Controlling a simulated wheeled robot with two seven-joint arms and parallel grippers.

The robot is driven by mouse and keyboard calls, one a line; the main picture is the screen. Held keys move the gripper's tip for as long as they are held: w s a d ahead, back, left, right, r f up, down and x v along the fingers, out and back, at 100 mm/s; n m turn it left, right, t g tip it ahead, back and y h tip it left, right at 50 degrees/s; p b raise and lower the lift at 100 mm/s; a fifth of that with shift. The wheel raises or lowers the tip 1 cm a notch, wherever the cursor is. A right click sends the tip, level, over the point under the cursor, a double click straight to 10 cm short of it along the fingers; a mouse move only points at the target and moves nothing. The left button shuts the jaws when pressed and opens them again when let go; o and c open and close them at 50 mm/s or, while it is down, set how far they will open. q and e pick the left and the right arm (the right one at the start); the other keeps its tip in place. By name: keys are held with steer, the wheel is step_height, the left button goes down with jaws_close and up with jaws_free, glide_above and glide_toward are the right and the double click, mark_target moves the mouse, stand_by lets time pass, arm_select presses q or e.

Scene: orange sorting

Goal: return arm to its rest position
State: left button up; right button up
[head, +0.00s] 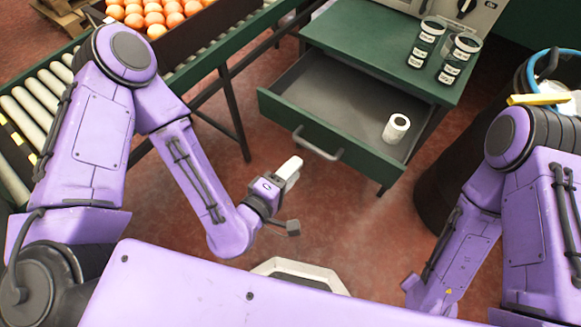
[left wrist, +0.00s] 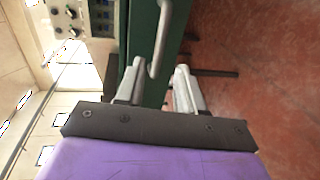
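My left arm (head: 190,170) reaches in from the left. Its gripper (head: 291,168) hangs in front of the green drawer (head: 285,112), just below and left of the drawer handle (head: 318,146). In the left wrist view the two pale fingers of the left gripper (left wrist: 158,78) stand apart with nothing between them. The drawer handle (left wrist: 160,42) shows beyond the fingertips there, apart from them. My right arm (head: 455,245) is bent downward at the right, and its gripper is out of view.
The drawer is pulled open and holds a white-labelled jar (head: 396,128). Several dark jars (head: 427,42) stand on the green cabinet top (head: 345,35). A roller conveyor (head: 35,100) and a crate of oranges (head: 205,38) are at the left. A dark bin (head: 445,190) stands at the right.

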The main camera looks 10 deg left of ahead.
arm_select(q)
steer(key=shift+s+a, duration=0.1)
steer(key=shift+s, duration=0.15)
stand_by(0.3)
steer(key=s+a+f+m+g+y, duration=0.2)
steer(key=s+a+f+m+g, duration=0.1)
steer(key=f, duration=0.3)
steer(key=s+a+f+m+g+y, duration=0.1)
steer(key=s+a+f+m+g, duration=0.15)
steer(key=f, duration=0.45)
steer(key=s+a+f+g+y, duration=0.3)
steer(key=s+a, duration=0.2)
steer(key=a, duration=0.3)
steer(key=s+a+f+g+y, duration=0.3)
steer(key=s+a, duration=0.1)
steer(key=a, duration=0.4)
step_height(320, 180, up, 17)
steer(key=m+p, duration=0.1)
steer(key=p, duration=1.6)
steer(key=shift+s+a, duration=0.2)
steer(key=shift+a, duration=0.25)
